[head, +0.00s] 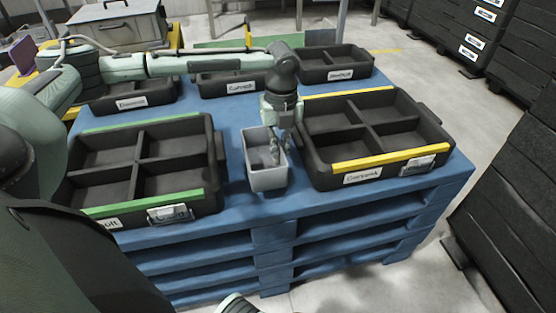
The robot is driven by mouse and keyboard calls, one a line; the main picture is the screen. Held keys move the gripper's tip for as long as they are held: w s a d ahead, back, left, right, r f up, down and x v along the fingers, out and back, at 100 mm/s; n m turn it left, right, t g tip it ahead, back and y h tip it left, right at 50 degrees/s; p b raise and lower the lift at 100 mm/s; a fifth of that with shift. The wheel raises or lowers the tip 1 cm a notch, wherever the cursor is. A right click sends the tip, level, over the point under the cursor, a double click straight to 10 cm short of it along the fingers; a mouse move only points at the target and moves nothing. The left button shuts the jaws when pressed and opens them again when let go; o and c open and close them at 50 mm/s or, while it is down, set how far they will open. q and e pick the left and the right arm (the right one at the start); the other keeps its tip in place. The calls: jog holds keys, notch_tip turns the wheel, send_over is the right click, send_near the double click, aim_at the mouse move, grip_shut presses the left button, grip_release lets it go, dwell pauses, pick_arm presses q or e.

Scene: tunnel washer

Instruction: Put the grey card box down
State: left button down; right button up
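The grey card box (269,181) is upright and open-topped, in the gap between the two front black trays on the blue pallet. It is close to the pallet's front edge; I cannot tell whether its bottom touches the pallet. My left gripper (279,155) points down at the box's right side, with its fingers at the rim and partly inside the opening. The fingers are small and overlap the box wall, so their grip on it is unclear. The gripper hides part of the box's far right corner.
The blue pallet (250,207) carries a green-edged divided tray (211,170) left of the box and a yellow-edged one (312,165) right of it. More black trays stand behind. Stacked black crates (528,190) line the right; the floor (430,90) between is clear.

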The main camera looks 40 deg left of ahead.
aim_at(280, 165)
pick_arm(q)
notch_tip(280, 165, down, 4)
jog(key=shift+r, duration=0.15)
jog(key=shift+f, duration=0.35)
pick_arm(e)
jog(key=shift+w+a+r, duration=0.1)
jog(key=shift+w+r, duration=0.25)
jog(key=shift+r, duration=0.35)
pick_arm(q)
jog(key=c, duration=2)
grip_release()
jog(key=shift+f, duration=0.1)
jog(key=shift+o, duration=1.4)
pick_arm(e)
jog(key=shift+s+f, duration=0.35)
jog(key=shift+f, duration=0.15)
